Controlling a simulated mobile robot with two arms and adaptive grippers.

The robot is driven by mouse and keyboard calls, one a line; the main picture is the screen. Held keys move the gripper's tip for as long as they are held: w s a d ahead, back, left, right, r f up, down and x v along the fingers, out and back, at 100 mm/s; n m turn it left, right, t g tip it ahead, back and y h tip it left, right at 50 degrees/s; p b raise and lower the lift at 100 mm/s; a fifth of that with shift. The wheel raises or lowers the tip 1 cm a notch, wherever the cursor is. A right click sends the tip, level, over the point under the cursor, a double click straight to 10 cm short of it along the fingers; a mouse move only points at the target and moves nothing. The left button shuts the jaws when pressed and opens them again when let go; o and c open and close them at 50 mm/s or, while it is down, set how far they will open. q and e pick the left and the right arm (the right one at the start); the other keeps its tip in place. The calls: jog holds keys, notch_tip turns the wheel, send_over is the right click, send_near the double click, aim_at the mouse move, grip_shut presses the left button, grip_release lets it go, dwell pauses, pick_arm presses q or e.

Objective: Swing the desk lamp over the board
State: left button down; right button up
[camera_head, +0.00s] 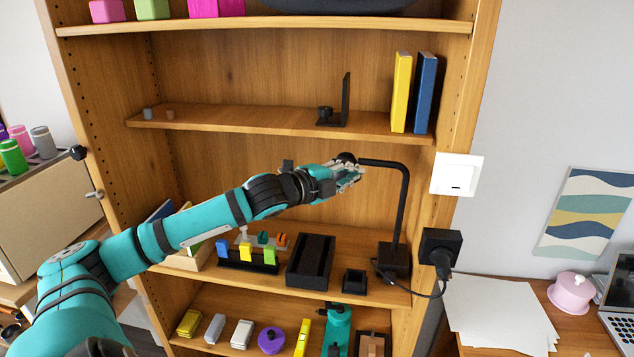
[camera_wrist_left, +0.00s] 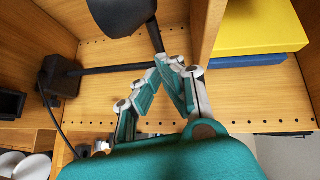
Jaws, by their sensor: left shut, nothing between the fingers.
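The black desk lamp stands on the middle shelf of the wooden wardrobe. Its square base (camera_head: 393,260) is at the right end, its post (camera_head: 404,205) rises, and its arm runs left to the lamp head (camera_head: 346,158). The head also shows in the left wrist view (camera_wrist_left: 122,14). My left gripper (camera_head: 352,174) is shut and empty, just below and beside the lamp head. In the left wrist view its fingertips (camera_wrist_left: 172,62) overlap the lamp's bend; contact cannot be told. I cannot tell which thing is the board. My right gripper is not in view.
On the lamp's shelf are a black tray (camera_head: 311,262), a small black box (camera_head: 354,281) and a rack with coloured pieces (camera_head: 246,252). Yellow (camera_head: 401,92) and blue (camera_head: 425,92) books stand above. A black plug (camera_head: 440,249) juts out at the wardrobe's right edge.

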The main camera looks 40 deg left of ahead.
pick_arm(q)
jog(key=s+a, duration=0.2)
jog(key=s, duration=0.5)
jog(key=shift+a+r, duration=0.35)
jog(key=shift+r, duration=0.05)
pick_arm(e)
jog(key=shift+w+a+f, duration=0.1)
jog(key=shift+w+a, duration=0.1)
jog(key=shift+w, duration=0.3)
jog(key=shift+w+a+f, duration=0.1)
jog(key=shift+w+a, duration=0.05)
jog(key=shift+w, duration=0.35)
